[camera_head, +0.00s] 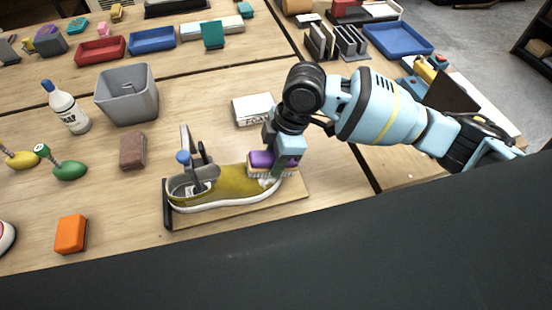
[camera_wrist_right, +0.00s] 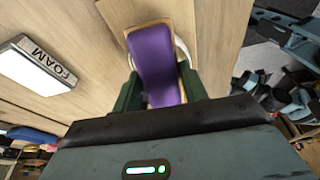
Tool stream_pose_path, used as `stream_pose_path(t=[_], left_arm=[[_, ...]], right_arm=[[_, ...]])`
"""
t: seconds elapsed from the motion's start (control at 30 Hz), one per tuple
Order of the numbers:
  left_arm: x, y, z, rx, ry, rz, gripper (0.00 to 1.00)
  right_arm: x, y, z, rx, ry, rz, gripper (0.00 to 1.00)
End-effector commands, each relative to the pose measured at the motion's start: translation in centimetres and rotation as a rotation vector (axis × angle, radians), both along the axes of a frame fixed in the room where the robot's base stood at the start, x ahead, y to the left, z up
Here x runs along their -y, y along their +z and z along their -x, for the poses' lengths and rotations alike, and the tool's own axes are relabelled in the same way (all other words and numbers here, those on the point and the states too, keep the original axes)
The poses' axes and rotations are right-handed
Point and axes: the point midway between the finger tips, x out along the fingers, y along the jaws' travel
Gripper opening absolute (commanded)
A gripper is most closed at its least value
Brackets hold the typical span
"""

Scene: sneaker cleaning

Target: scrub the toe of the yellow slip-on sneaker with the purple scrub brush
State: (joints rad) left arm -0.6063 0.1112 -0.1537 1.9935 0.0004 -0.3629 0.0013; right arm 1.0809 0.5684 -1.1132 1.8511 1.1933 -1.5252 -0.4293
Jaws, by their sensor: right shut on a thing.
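The yellow slip-on sneaker (camera_head: 228,188) lies on a wooden board (camera_head: 225,212) with a clamp-like holder at its heel, its toe pointing right. The purple scrub brush (camera_head: 262,160) is at the sneaker's toe, bristles down, and appears to touch it. My right gripper (camera_head: 284,166) is shut on the brush from above. In the right wrist view the purple brush (camera_wrist_right: 152,60) lies between the dark green fingers (camera_wrist_right: 158,88), and it hides most of the toe. My left gripper is not in view.
A white FOAM box (camera_head: 253,109) stands behind the sneaker. A brown block (camera_head: 133,151), an orange block (camera_head: 71,234), a grey bin (camera_head: 128,95) and a soap bottle (camera_head: 66,108) stand to the left. Red (camera_head: 101,51) and blue (camera_head: 152,40) trays lie further back.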

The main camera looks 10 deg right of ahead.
Motion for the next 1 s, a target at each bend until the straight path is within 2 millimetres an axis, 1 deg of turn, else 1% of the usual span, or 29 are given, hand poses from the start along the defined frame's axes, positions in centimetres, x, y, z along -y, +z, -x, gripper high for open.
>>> stream_pose_path(t=[0.03, 0.17, 0.63, 0.77, 1.0], left_arm=[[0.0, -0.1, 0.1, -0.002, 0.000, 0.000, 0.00], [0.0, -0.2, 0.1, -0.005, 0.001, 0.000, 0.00], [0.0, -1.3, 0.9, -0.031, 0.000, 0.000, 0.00], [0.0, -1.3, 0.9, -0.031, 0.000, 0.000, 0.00], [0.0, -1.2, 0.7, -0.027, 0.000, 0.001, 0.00]], right_arm=[[0.0, -0.3, 0.0, -0.003, -0.001, 0.002, 0.25], [0.0, -0.4, -0.2, -0.005, -0.002, 0.002, 0.25], [0.1, -0.3, -3.6, -0.005, -0.001, 0.003, 0.25], [0.1, -0.1, -3.9, -0.004, 0.001, 0.001, 0.25], [0.1, 0.0, -3.9, -0.002, 0.001, 0.001, 0.25]])
